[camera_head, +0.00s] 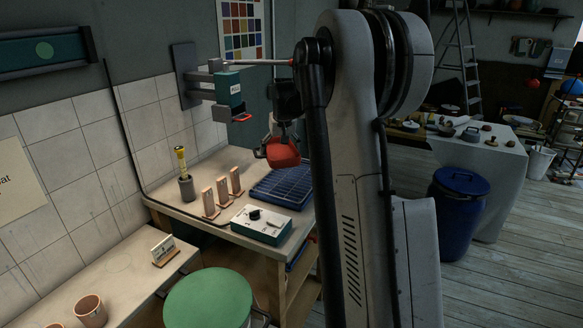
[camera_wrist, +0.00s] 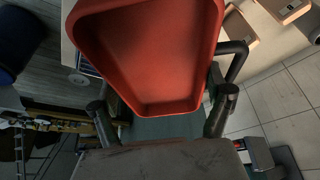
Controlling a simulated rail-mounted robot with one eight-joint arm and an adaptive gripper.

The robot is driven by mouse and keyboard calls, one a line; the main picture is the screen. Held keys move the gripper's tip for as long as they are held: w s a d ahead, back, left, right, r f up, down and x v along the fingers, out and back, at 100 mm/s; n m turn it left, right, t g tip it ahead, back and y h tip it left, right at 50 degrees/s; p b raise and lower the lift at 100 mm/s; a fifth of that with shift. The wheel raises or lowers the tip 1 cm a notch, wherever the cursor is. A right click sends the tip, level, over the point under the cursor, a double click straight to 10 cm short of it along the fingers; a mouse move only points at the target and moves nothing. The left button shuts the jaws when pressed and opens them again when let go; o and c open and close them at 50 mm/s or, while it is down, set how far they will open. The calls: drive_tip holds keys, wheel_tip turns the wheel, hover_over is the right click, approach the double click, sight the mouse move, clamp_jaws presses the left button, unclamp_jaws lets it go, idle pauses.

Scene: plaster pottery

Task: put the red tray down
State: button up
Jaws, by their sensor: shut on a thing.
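The red tray (camera_head: 283,152) hangs in the air above the back of the work table (camera_head: 207,169) in the head view. In the wrist view the red tray (camera_wrist: 150,50) fills the upper middle, with its hollow side and raised rim facing the camera. My gripper (camera_wrist: 165,100) is shut on the tray, with one dark finger at each side of its narrower end. In the head view my gripper (camera_head: 284,128) is small, and my arm hides part of the scene to its right.
A blue compartment tray (camera_head: 283,187) lies on the table below and beside the red tray. Several small wooden stands (camera_head: 222,190), a control box (camera_head: 262,223) and a cup with a yellow-handled tool (camera_head: 186,188) stand nearby. A wall-mounted device (camera_head: 228,88) is close on the left.

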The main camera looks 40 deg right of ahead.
drive_tip(key=shift+n, duration=0.3)
drive_tip(key=w, duration=0.1)
drive_tip(key=w+a+f+p, duration=0.1)
drive_tip(key=w, duration=0.1)
drive_tip(key=w+a, duration=0.1)
drive_tip(key=w, duration=0.1)
drive_tip(key=shift+f+p, duration=0.15)
drive_tip(key=shift+p, duration=0.2)
drive_tip(key=shift+w+f, duration=0.2)
drive_tip(key=shift+w, duration=0.05)
hover_over(292, 174)
drive_tip(key=s, duration=0.1)
drive_tip(key=f, duration=0.7)
drive_tip(key=shift+a+p, duration=0.2)
drive_tip(key=shift+p, duration=0.2)
drive_tip(key=shift+s+f, duration=0.1)
drive_tip(key=shift+f, duration=1.95)
drive_tip(key=shift+f, duration=0.1)
drive_tip(key=o, duration=0.8)
drive_tip(key=shift+f, duration=0.1)
drive_tip(key=o, duration=0.4)
